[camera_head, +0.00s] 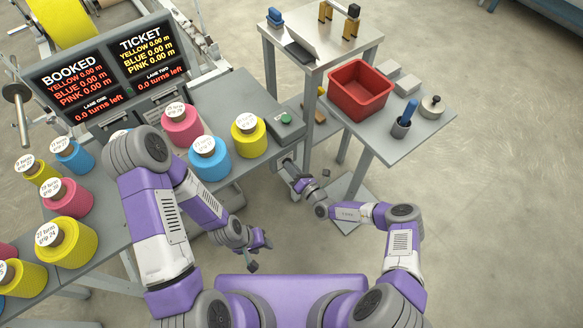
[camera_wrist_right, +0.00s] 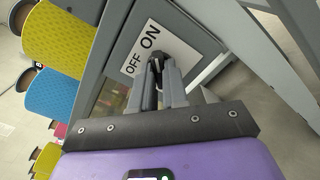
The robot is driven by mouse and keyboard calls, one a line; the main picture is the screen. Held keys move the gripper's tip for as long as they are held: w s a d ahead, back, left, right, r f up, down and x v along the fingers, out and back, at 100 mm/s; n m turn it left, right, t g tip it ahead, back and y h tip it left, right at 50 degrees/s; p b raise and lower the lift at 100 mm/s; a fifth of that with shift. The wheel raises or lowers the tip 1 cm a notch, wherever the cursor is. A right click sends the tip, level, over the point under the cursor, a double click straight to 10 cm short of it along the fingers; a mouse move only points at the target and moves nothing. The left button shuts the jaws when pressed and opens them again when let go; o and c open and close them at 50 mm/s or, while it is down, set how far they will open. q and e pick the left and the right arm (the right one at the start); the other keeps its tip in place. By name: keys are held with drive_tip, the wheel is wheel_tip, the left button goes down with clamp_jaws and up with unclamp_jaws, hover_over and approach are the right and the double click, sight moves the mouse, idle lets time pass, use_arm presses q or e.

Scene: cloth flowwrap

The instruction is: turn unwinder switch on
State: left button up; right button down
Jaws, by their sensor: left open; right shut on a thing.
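The unwinder switch shows in the right wrist view as a dark knob (camera_wrist_right: 160,56) below a white plate (camera_wrist_right: 143,46) lettered OFF and ON. The plate is on a grey panel. My right gripper (camera_wrist_right: 160,75) is at the knob, its fingers closed on it. The fingers partly hide the knob, so I cannot tell which word it points to. In the head view my right gripper (camera_head: 296,182) is beside the grey bench's end, below its top. My left gripper (camera_head: 258,252) is open and empty, low in front of the bench.
The bench carries pink, blue and yellow (camera_head: 248,136) rolls and a green button box (camera_head: 285,120). Two display boards (camera_head: 114,66) stand behind them. A side table at right holds a red bin (camera_head: 360,90) and a blue-handled tool in a cup (camera_head: 402,126). Floor at lower right is clear.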

drive_tip(key=shift+f, duration=0.1)
drive_tip(key=c, duration=1.1)
unclamp_jaws()
drive_tip(key=shift+c, duration=0.2)
drive_tip(key=p+v, duration=0.2)
drive_tip(key=v, duration=0.5)
drive_tip(key=shift+s+d+p, duration=0.2)
drive_tip(key=shift+s+p, duration=0.05)
drive_tip(key=shift+p, duration=0.15)
